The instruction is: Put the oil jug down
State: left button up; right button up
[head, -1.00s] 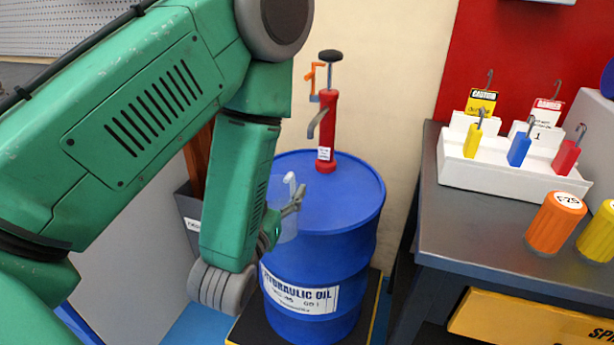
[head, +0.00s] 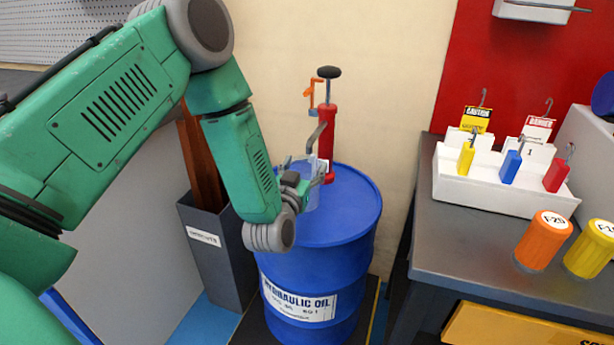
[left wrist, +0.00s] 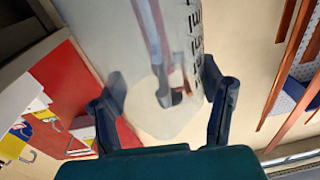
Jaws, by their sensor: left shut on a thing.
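The oil jug (head: 313,198) is a clear, see-through container with dark scale marks on its side in the left wrist view (left wrist: 150,60). My left gripper (head: 308,182) is shut on it, with one finger on each side of the jug in the wrist view. The jug is at the left part of the blue hydraulic oil drum's top (head: 345,205), close to the pump's grey spout. I cannot tell whether its base touches the drum top. My arm and gripper hide part of the jug. My right gripper is not in view.
A red hand pump (head: 327,140) stands on the drum. A grey bin (head: 215,250) with brown strips is left of the drum. The grey bench (head: 450,245) at right holds a white padlock rack (head: 490,190), an orange canister (head: 543,240) and a yellow canister (head: 590,250). The drum top's right part is clear.

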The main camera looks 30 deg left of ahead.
pick_arm(q)
jog(key=shift+w+d+r, duration=0.2)
jog(key=shift+w+d, duration=0.25)
jog(key=shift+w, duration=0.55)
jog(key=f+b, duration=0.1)
jog(key=f, duration=0.1)
jog(key=a+f, duration=0.1)
jog(key=f, duration=0.1)
jog(key=shift+w+a+b, duration=0.15)
jog(key=shift+b, duration=0.2)
jog(key=shift+a, duration=0.2)
jog(key=o, duration=1.4)
jog(key=shift+d, duration=0.1)
jog(key=shift+o, duration=1.2)
jog(key=shift+d+r, duration=0.1)
jog(key=shift+d, duration=0.25)
jog(key=shift+d+r, duration=0.1)
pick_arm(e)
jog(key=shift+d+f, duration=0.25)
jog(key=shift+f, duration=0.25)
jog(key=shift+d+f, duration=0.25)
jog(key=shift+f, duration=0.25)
